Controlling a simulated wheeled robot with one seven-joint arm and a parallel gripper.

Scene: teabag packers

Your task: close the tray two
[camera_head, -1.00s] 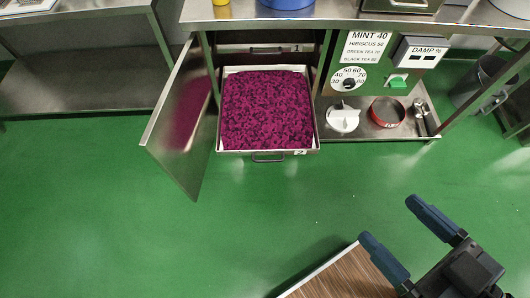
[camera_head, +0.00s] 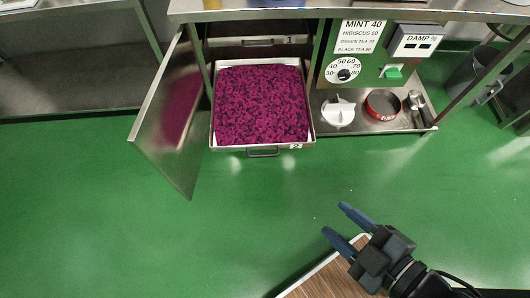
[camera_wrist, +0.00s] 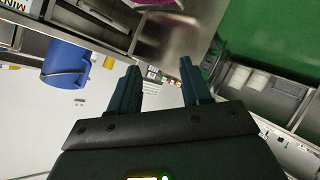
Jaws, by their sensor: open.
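Tray two (camera_head: 230,147) is pulled out of the cabinet, filled with purple-magenta tea (camera_head: 261,105). Its front carries a dark handle (camera_head: 263,153) and a label "2". Tray one (camera_head: 256,41) sits above it, pushed in. The cabinet door (camera_head: 172,115) stands open on the left. My gripper (camera_head: 334,220) is open and empty, in front of the tray and to its right, well apart from it. In the wrist view my gripper (camera_wrist: 160,75) shows two spread dark fingers with nothing between them.
A steel shelf right of the tray holds a white object (camera_head: 338,112), a red round tin (camera_head: 383,104) and a metal scoop (camera_head: 416,99). A dial panel (camera_head: 345,71) is above. A wooden-topped surface (camera_head: 335,278) lies below my gripper. The green floor before the tray is clear.

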